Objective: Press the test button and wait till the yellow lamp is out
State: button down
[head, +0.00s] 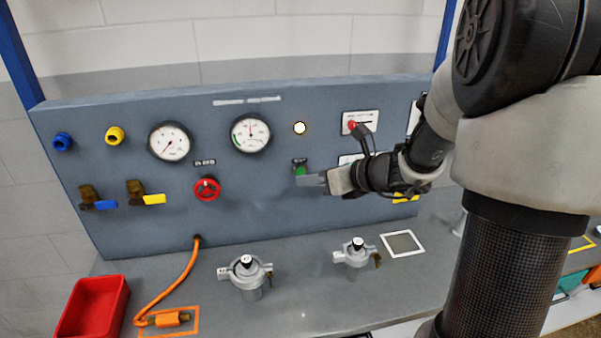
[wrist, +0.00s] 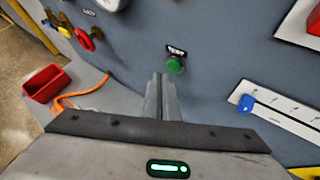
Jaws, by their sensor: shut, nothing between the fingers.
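The green test button (head: 300,170) is on the grey-blue panel, below the lamp. It also shows in the wrist view (wrist: 174,66), under a small dark "TEST" label (wrist: 176,51). The lamp (head: 300,128) is glowing, with a bright pale yellow face. In the wrist view the closed fingertips (wrist: 159,76) are just left of and below the button. The whole green face is visible there. I cannot tell whether the tips touch the panel.
Two gauges (head: 170,142) (head: 251,133) and a red valve wheel (head: 206,188) are left of the button. A red-tipped switch (head: 352,125) is right of the lamp. Two metal canisters (head: 246,277) (head: 356,254) and a red bin (head: 92,307) stand on the bench below.

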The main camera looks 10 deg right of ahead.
jog(key=s, duration=0.5)
dwell(0.7)
